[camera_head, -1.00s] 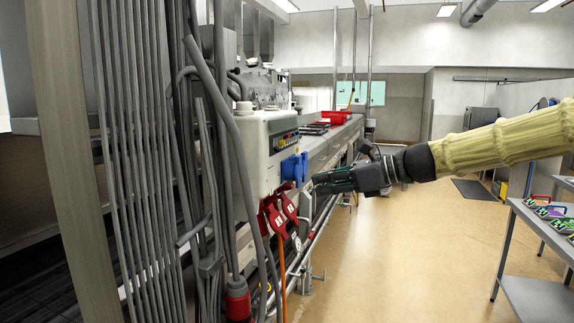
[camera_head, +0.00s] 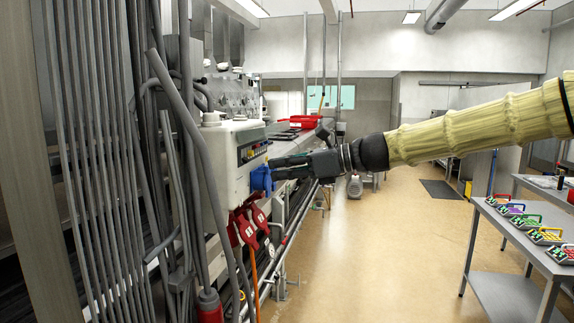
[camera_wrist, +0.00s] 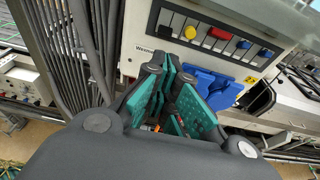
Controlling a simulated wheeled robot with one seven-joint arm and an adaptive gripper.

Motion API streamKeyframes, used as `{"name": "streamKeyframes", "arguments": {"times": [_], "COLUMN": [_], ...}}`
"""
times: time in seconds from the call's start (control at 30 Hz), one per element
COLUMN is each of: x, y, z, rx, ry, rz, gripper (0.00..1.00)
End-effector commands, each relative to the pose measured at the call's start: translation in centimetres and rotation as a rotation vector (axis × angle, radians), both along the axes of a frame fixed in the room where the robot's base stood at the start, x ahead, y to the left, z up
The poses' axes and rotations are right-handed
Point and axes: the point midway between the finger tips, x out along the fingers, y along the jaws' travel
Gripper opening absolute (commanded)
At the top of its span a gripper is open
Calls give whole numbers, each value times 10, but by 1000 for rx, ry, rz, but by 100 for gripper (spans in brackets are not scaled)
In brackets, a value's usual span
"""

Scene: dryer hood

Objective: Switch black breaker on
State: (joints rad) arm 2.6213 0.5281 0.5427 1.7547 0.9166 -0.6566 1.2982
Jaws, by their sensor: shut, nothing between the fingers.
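A pale grey electrical box (camera_head: 237,185) stands at left centre in the head view. Its breaker strip (camera_head: 253,150) faces right. In the wrist view the strip (camera_wrist: 212,38) runs across the top, with a yellow breaker (camera_wrist: 190,32), a red one (camera_wrist: 220,33) and a blue one (camera_wrist: 243,44) among dark slots. My gripper (camera_head: 273,168) is shut and empty, just below and right of the strip, close to the blue sockets (camera_head: 261,181). Its green-padded fingers (camera_wrist: 178,103) show below the strip in the wrist view; contact cannot be told.
Red plugs (camera_head: 248,226) hang below the box. Grey pipes and cables (camera_head: 175,150) stand left of it. A red tray (camera_head: 304,121) sits on the counter behind. A table (camera_head: 513,230) with coloured items is at right. The middle floor is clear.

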Motion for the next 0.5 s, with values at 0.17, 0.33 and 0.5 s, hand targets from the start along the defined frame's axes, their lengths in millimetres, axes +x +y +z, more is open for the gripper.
{"name": "streamKeyframes", "arguments": {"times": [0.17,0.33,0.5], "x": [8,14,18], "y": [28,47,57], "z": [-4,-9,-12], "rx": [0,-1,0], "ry": [2,1,0], "rz": [1,1,-1], "gripper": [0,0,0]}}
